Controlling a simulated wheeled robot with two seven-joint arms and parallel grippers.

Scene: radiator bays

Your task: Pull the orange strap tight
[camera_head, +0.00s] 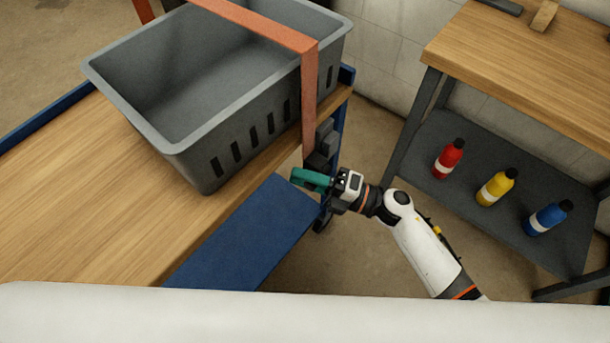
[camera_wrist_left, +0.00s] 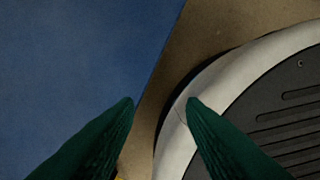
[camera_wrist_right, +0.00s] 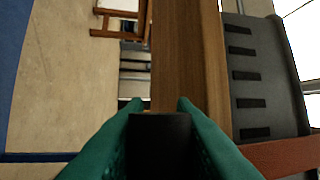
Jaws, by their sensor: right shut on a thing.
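The orange strap (camera_head: 309,100) runs over the grey crate (camera_head: 250,105) and down its right side to a dark buckle-like fitting (camera_head: 322,148) at the cart's edge. It also shows in the right wrist view (camera_wrist_right: 280,157). My right gripper (camera_head: 297,178) is just below that fitting. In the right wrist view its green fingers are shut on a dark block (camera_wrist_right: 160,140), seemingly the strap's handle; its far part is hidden. My left gripper (camera_wrist_left: 160,103) is open and empty, over the blue lower shelf's edge, and out of the head view.
The crate stands on a wooden cart top (camera_head: 110,190) with a blue lower shelf (camera_head: 240,235). At right, a workbench (camera_head: 530,70) has red (camera_head: 449,160), yellow (camera_head: 496,188) and blue (camera_head: 547,218) bottles on its lower shelf. Floor shows between cart and bench.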

